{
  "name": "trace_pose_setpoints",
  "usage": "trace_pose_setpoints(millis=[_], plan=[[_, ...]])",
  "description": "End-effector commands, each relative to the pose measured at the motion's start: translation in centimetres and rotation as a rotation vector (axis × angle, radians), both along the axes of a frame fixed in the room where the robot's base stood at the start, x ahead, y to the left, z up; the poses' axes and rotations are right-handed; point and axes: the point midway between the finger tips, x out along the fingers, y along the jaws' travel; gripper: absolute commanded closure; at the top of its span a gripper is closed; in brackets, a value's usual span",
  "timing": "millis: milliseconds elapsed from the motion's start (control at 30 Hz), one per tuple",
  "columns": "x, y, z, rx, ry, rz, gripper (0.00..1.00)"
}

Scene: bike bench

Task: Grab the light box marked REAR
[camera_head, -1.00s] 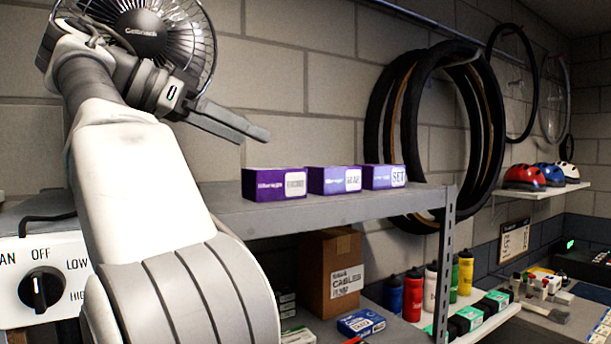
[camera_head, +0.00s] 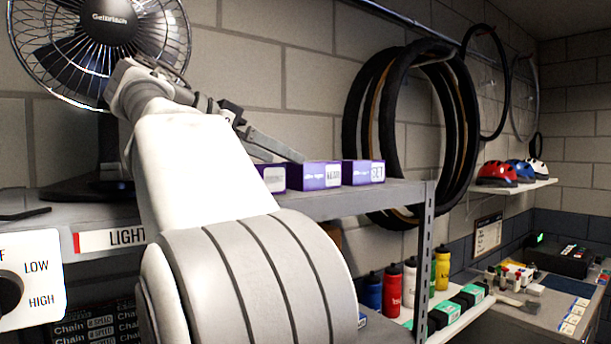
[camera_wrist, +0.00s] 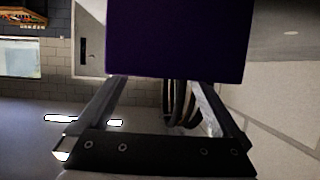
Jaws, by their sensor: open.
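Three purple light boxes stand in a row on the grey shelf. The middle box (camera_head: 312,175) has a white label that seems to read REAR, though the print is small. The right box (camera_head: 357,173) is marked SET. The left box (camera_head: 271,177) is partly hidden by my arm and its label is unclear. My gripper (camera_head: 283,157) is open and empty, at the left and middle boxes in the picture. In the wrist view, a dark purple box face (camera_wrist: 178,40) fills the top, just past the open fingers; no label shows there.
A fan (camera_head: 105,30) stands at the back left. The metal shelf (camera_head: 385,197) carries a LIGHT label at its left. Tyres (camera_head: 385,130) hang on the wall to the right of the boxes. Bottles (camera_head: 392,287) stand on a lower shelf, and helmets (camera_head: 497,174) sit farther right.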

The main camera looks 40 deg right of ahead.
Motion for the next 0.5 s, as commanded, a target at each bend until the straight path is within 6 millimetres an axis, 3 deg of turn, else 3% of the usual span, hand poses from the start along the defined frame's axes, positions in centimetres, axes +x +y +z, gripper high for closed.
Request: trace_pose_setpoints(millis=[333, 500], plan=[[-0.4, -4.0, -0.9, 0.0, 0.002, -0.002, 0.0], [-0.4, -5.1, -1.5, 0.0, 0.0, 0.0, 0.0]])
